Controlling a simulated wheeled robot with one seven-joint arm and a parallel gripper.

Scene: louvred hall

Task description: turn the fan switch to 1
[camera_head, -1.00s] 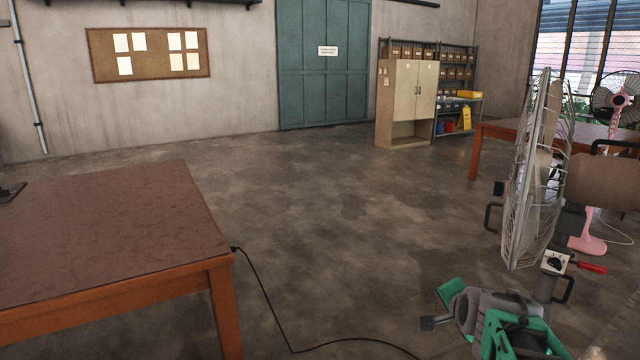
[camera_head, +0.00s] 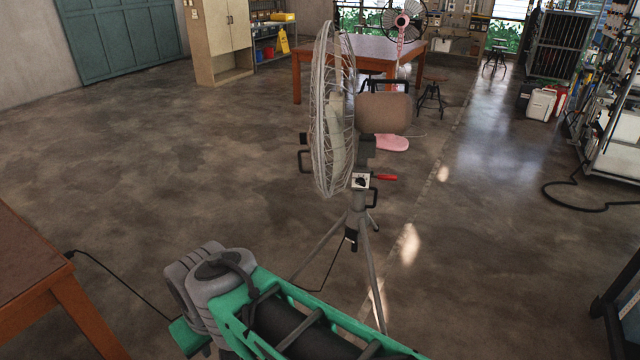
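The fan (camera_head: 322,125) is a large wire-caged fan on a tripod stand. It stands on the floor at the middle of the head view, its cage seen nearly edge-on. The fan switch (camera_head: 361,181) is a small white plate with a black knob on the stand, just below the fan's motor housing. The knob's setting is too small to read. A red handle (camera_head: 385,177) sticks out to the right of the switch. My green and grey arm crosses the bottom of the view, in front of the tripod's lower part. My gripper does not show.
Shelving (camera_head: 620,120) lines the right. Floor around the tripod is clear.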

